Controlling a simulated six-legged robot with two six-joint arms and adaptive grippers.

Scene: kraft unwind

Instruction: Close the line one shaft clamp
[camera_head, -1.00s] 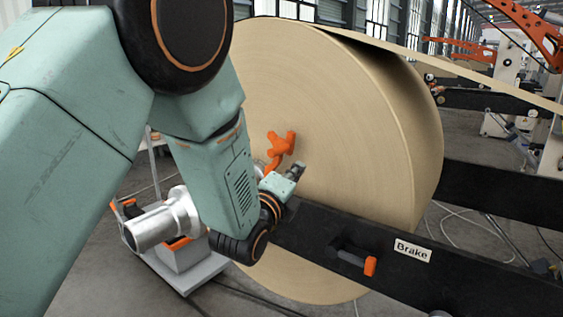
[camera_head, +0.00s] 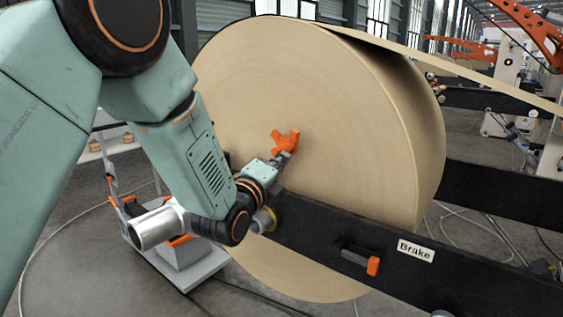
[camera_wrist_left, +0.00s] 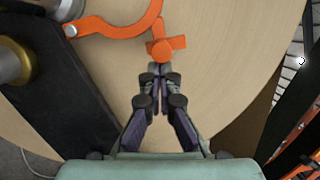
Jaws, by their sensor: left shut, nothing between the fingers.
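The orange shaft clamp (camera_head: 285,142) shows in front of the face of the big kraft roll (camera_head: 330,100). In the left wrist view its curved orange arm (camera_wrist_left: 118,30) runs to an orange knob (camera_wrist_left: 163,45). My left gripper (camera_head: 286,158) is shut and empty, with its fingertips close below the knob; whether they touch it I cannot tell. The gripper also shows in the left wrist view (camera_wrist_left: 158,72). A metal shaft end (camera_head: 263,221) shows at the black beam, partly hidden by my left arm. My right gripper is not in view.
The black beam (camera_head: 320,238) crosses in front of the roll, with a brake handle (camera_head: 372,265) and a "Brake" label (camera_head: 415,251). A cart (camera_head: 190,265) with a silver cylinder (camera_head: 152,229) stands at the left. Cables lie on the floor.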

